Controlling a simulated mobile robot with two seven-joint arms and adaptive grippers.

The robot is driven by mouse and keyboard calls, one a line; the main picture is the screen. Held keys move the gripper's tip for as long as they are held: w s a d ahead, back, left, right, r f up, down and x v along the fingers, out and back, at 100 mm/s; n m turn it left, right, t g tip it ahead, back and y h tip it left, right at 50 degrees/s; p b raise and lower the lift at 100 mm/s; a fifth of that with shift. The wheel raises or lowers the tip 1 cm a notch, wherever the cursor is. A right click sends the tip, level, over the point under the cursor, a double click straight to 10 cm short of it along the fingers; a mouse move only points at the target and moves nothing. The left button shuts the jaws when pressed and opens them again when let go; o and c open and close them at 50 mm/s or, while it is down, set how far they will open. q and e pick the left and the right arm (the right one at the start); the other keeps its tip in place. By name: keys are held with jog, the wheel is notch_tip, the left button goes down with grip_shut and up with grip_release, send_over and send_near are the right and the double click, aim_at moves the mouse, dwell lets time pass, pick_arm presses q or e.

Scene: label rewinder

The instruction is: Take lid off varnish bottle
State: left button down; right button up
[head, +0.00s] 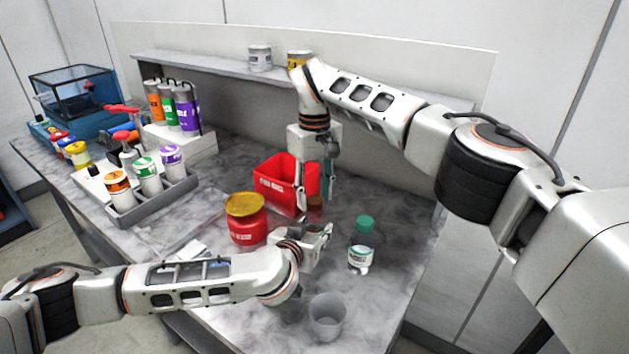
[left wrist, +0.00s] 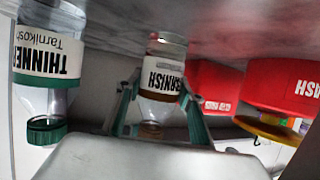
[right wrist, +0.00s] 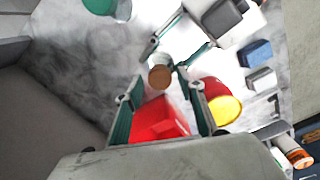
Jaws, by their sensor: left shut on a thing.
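The varnish bottle (left wrist: 163,78) is clear with a white label and a brown lid (left wrist: 150,131); the left wrist view shows it upside down. It stands on the table, and its brown top shows in the head view (head: 315,208), the lower part hidden by my left gripper (head: 318,240). My left gripper is shut around the bottle's body, a finger on each side. My right gripper (head: 314,198) points down over the bottle. In the right wrist view its fingers are spread, with the brown lid (right wrist: 160,77) between and just beyond the tips, apart from them.
A thinner bottle (head: 361,247) with a green lid stands right of the varnish. A red tub with a yellow lid (head: 246,220) stands left, a red bin (head: 279,184) behind. A grey rack (head: 158,203) holds small bottles.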

jog(key=shift+f, duration=0.35)
grip_shut()
